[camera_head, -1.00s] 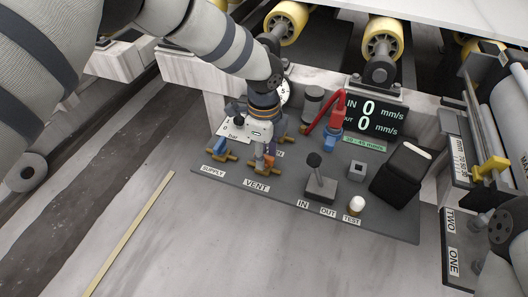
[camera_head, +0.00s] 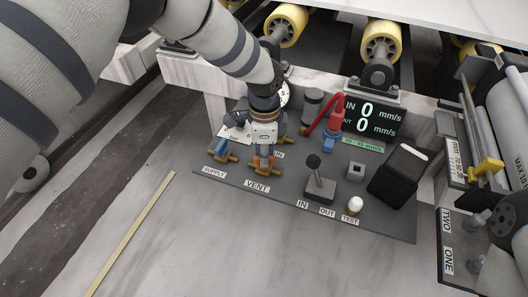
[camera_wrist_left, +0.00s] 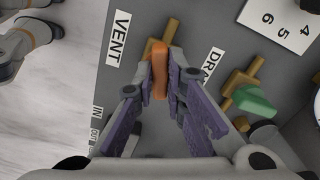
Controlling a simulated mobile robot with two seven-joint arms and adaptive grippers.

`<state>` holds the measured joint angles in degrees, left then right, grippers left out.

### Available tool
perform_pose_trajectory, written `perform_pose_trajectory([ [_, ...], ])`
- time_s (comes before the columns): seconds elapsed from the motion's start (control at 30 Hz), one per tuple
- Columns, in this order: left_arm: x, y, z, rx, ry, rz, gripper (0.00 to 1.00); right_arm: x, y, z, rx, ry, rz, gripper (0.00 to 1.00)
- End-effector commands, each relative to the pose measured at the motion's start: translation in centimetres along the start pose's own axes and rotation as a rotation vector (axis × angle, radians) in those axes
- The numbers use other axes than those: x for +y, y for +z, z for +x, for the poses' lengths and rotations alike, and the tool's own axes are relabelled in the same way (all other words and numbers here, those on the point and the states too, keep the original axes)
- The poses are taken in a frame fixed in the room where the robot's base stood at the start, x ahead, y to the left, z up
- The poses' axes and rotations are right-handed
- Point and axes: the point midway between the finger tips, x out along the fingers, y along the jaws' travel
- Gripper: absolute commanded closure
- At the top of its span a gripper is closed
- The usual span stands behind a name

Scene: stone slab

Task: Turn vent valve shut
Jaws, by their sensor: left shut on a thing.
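The vent valve is a brass body (camera_head: 264,167) behind the VENT label (camera_head: 256,186) on the grey panel. Its orange handle (camera_wrist_left: 159,74) shows in the left wrist view, between the purple finger pads. The brass body (camera_wrist_left: 169,31) shows beyond it, and the handle lies at a slant to that body. My left gripper (camera_wrist_left: 160,80) is shut on the orange handle. In the head view, my left gripper (camera_head: 264,150) comes down onto the valve from above and hides most of the handle.
The supply valve with a blue handle (camera_head: 220,146) stands close on the left. The drain valve's green handle (camera_wrist_left: 255,101) is close by in the wrist view. A lever (camera_head: 317,178) and a white-capped TEST button (camera_head: 355,204) stand to the right.

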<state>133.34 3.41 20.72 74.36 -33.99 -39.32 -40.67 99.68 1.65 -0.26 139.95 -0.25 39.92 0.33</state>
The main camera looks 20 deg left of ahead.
Motion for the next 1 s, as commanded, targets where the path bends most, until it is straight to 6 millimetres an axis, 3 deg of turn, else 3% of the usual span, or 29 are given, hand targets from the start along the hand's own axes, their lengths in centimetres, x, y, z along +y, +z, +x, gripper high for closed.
perform_pose_trajectory([
  [1.0,-0.1,0.0,-0.1,0.001,-0.003,-0.942,1.00,0.0,-0.4,-1.9,0.037,-0.002,0.002,0.60],
])
